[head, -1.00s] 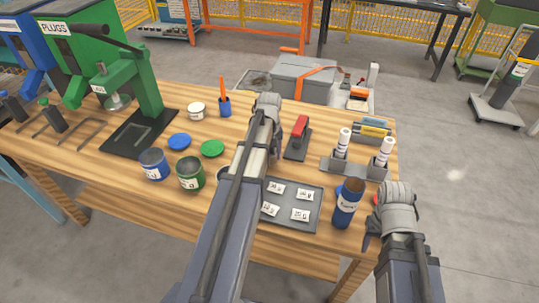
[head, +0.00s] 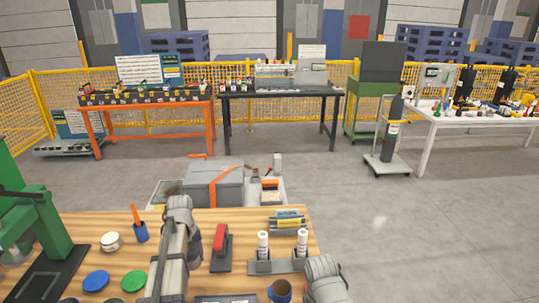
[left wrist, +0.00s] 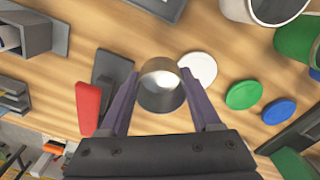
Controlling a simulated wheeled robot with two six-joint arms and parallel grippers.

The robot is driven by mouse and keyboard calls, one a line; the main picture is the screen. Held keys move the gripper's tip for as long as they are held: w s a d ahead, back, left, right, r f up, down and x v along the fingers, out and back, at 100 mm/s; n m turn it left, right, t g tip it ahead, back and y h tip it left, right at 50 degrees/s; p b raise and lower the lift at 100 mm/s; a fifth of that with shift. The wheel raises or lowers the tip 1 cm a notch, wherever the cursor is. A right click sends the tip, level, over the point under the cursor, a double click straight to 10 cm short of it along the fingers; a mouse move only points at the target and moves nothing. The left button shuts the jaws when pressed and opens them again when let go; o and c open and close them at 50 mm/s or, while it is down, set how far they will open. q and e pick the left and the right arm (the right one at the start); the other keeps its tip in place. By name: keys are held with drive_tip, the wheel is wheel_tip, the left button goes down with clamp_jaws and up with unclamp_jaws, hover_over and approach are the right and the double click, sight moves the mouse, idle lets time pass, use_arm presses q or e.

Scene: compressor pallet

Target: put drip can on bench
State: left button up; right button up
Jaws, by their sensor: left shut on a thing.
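In the left wrist view my left gripper (left wrist: 160,103) is shut on a grey metallic can (left wrist: 161,84), which I take to be the drip can. The can sits between both fingers, and its light inside shows. In the head view my left gripper (head: 178,208) is over the far part of the wooden bench (head: 105,220), and its own arm hides the can. I cannot tell whether the can touches the wood. My right gripper (head: 326,272) is at the bottom, beside the bench's right edge; its fingers are not clear.
A red-handled tool (head: 220,247) stands just right of my left gripper; a blue cup (head: 141,232) with an orange stick is left. Blue (head: 96,281) and green (head: 134,281) lids lie nearer. A grey compressor (head: 215,183) stands beyond the bench. Open floor lies right.

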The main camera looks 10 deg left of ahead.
use_arm(q)
drive_tip(key=shift+s+d+r, duration=0.15)
drive_tip(key=shift+s+d, duration=0.05)
use_arm(e)
drive_tip(key=shift+r, duration=0.15)
use_arm(q)
drive_tip(key=b, duration=0.6)
hover_over(199, 285)
wheel_tip(199, 285, down, 6)
drive_tip(key=shift+f, duration=0.2)
use_arm(e)
wheel_tip(199, 285, down, 6)
drive_tip(key=shift+f, duration=0.2)
use_arm(q)
drive_tip(key=shift+f, duration=0.1)
wheel_tip(199, 285, down, 4)
drive_tip(key=b, duration=0.3)
drive_tip(key=shift+r+b, duration=0.25)
drive_tip(key=shift+b, duration=0.1)
use_arm(e)
wheel_tip(199, 285, down, 4)
drive_tip(key=shift+r, duration=0.2)
use_arm(q)
drive_tip(key=shift+f, duration=0.15)
use_arm(e)
drive_tip(key=shift+f, duration=0.2)
use_arm(q)
drive_tip(key=o, duration=1.5)
use_arm(e)
drive_tip(key=shift+r, duration=0.15)
